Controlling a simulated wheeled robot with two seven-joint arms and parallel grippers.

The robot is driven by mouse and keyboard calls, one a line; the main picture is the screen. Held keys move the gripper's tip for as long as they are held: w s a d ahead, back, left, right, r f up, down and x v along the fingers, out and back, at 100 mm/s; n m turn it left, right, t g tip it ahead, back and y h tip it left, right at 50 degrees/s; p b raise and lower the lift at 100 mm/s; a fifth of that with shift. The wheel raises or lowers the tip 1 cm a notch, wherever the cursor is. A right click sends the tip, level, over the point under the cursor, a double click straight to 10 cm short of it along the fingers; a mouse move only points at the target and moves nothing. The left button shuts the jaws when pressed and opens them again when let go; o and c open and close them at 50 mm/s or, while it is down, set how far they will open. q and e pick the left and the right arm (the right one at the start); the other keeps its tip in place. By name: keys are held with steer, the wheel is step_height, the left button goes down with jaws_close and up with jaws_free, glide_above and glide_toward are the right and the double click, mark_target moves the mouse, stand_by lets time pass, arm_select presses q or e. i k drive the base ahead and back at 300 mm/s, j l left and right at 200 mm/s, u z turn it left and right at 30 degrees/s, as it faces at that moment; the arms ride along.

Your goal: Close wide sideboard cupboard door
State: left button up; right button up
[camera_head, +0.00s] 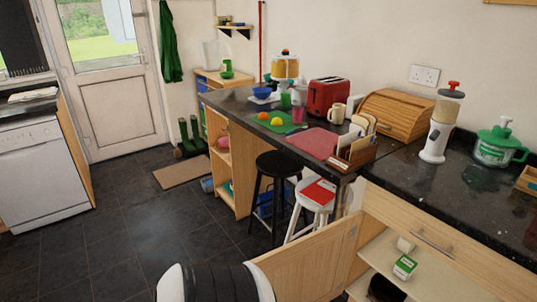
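The wide sideboard (480,262) stands at the lower right under the dark granite worktop, with a drawer front and a bar handle along its top. Its light wood cupboard door (318,262) stands open, swung out to the left of the opening. The door's lower part is cut off by the picture's bottom edge. A white and black link of my own arm shows at the bottom centre, in front of the door's left end. Whether it touches the door cannot be told. Neither gripper's fingers are in view.
Inside the cupboard, a green and white box (404,267) and a dark round item (385,288) sit on pale shelves. A white stool (312,202) and a black stool (277,166) stand behind the door. Dark tiled floor (130,235) is clear at left.

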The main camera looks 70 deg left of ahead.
mark_target(314, 267)
steer(key=k+j, duration=0.25)
steer(key=j, duration=0.2)
steer(key=k+j+z, duration=0.1)
steer(key=k+j, duration=0.15)
steer(key=j, duration=0.25)
steer(key=k+j, duration=0.25)
steer(key=j, duration=0.2)
steer(key=k+j+z, duration=0.1)
steer(key=k+j, duration=0.15)
steer(key=j, duration=0.2)
steer(key=k+j+z, duration=0.1)
steer(key=k+j, duration=0.15)
steer(key=j, duration=0.15)
steer(key=i+j, duration=0.1)
steer(key=j, duration=0.5)
steer(key=i+j, duration=0.1)
steer(key=j, duration=0.5)
steer(key=i+j+z, duration=0.1)
steer(key=j, duration=0.55)
